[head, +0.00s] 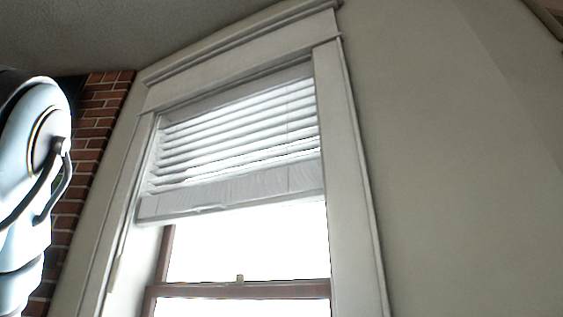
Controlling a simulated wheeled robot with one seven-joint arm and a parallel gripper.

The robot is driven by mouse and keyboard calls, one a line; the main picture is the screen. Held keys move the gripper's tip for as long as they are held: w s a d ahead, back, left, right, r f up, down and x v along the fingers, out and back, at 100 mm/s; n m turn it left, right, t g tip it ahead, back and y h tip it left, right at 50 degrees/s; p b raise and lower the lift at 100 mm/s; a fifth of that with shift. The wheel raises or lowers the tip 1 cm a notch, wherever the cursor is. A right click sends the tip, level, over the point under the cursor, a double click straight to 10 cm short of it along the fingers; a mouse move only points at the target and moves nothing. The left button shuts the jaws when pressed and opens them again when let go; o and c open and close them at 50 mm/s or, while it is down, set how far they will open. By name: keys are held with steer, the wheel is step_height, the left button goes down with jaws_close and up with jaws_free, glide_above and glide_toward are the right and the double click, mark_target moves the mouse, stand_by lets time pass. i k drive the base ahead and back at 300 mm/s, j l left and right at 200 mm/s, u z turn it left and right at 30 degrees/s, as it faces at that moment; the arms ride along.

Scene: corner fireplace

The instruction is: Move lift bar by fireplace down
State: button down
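The lift bar (230,206) is the pale rail along the bottom edge of a white slatted blind (240,130) in the window. It hangs roughly halfway up the visible opening, with stacked slats just above it and bright bare glass below. It looks about level along the blind, and nothing touches it. My gripper is not in view. Only a white, rounded part of my arm shows at the left edge, well to the left of the bar and apart from it.
Red brick of the fireplace (95,125) stands left of the window, partly behind my arm. A pale window frame (345,170) surrounds the blind. A brown sash rail (240,290) crosses the glass below. The plain wall (460,170) on the right is clear.

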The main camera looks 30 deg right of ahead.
mark_target(314, 196)
steer(key=z, duration=1.05)
